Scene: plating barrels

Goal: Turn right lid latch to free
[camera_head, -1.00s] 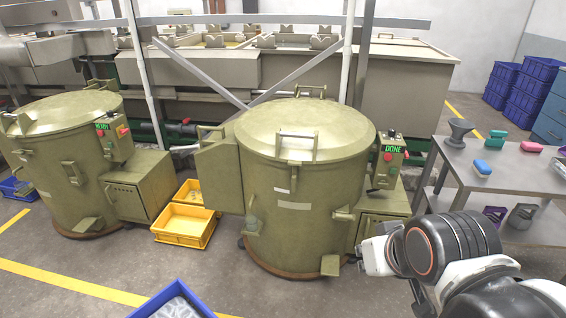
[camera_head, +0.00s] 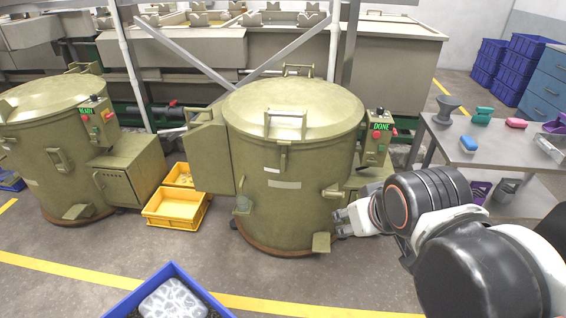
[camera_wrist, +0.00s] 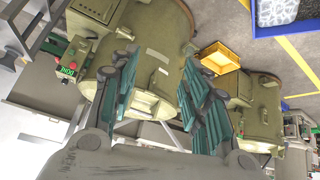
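The olive-green barrel (camera_head: 285,205) marked DONE stands in the middle of the head view, its round lid (camera_head: 290,100) down. It also shows, turned over, in the wrist view (camera_wrist: 150,35). A small latch-like fitting (camera_head: 333,190) sticks out on the barrel's right side; I cannot tell whether it is the right lid latch or how it is turned. My gripper (camera_head: 342,222) is just right of the barrel's lower wall, below that fitting, with no contact evident. In the wrist view its teal-padded fingers (camera_wrist: 160,100) are spread apart with nothing between them.
A control box (camera_head: 377,140) with red and green buttons sits on the barrel's right. A second barrel (camera_head: 45,160) marked READY stands left. Yellow bins (camera_head: 172,222) lie between them. A blue crate (camera_head: 150,295) is in front.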

